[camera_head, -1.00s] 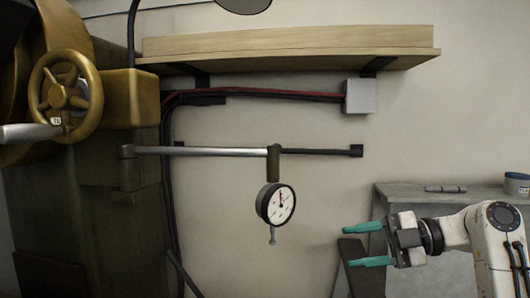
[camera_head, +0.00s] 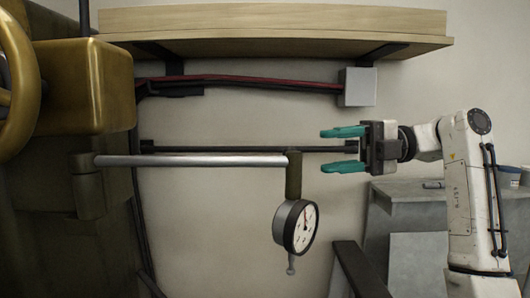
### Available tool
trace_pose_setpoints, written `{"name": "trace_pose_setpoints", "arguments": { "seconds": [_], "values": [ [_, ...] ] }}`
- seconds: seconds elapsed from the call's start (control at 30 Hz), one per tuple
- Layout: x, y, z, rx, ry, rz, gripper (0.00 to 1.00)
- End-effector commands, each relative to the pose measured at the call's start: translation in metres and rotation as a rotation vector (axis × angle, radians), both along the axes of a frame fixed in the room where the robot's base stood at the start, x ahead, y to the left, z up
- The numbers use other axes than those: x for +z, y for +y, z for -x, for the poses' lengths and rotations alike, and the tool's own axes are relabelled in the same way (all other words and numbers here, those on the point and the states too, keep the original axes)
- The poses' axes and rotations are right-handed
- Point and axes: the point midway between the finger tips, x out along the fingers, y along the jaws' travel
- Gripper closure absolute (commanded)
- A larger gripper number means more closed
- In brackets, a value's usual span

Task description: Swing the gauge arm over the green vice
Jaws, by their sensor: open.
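The gauge arm (camera_head: 190,160) is a silver rod running level from a dark pivot (camera_head: 86,165) on the machine at the left. At its right end a dark olive holder (camera_head: 293,176) carries a round white-faced dial gauge (camera_head: 298,227), which hangs below with a small tip. My gripper (camera_head: 326,150) is open and empty, with two teal fingers pointing left. In the picture it is just right of the arm's end, with a gap between; how their depths compare I cannot tell. I see no green vice in this view.
A wooden shelf (camera_head: 270,22) on black brackets is above, with a grey box (camera_head: 357,87) and cables under it. A dark bar (camera_head: 240,149) runs along the wall behind the arm. A grey bench (camera_head: 410,205) stands at the right, behind my arm.

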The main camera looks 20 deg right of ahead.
Motion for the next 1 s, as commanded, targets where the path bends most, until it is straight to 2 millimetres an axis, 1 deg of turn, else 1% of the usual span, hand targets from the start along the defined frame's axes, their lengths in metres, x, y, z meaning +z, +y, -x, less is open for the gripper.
{"name": "trace_pose_setpoints", "arguments": {
  "seconds": [0.17,0.4,0.53,0.7,1.0],
  "values": [
    [0.000,0.026,-0.004,0.004,0.002,0.002,0.47],
    [-0.003,0.069,-0.013,0.003,0.002,0.001,0.47],
    [-0.006,0.086,-0.016,0.002,0.004,0.000,0.47],
    [-0.008,0.098,-0.019,0.000,0.003,0.000,0.47],
    [-0.009,0.101,-0.019,0.000,0.003,-0.001,0.47]
  ]
}}
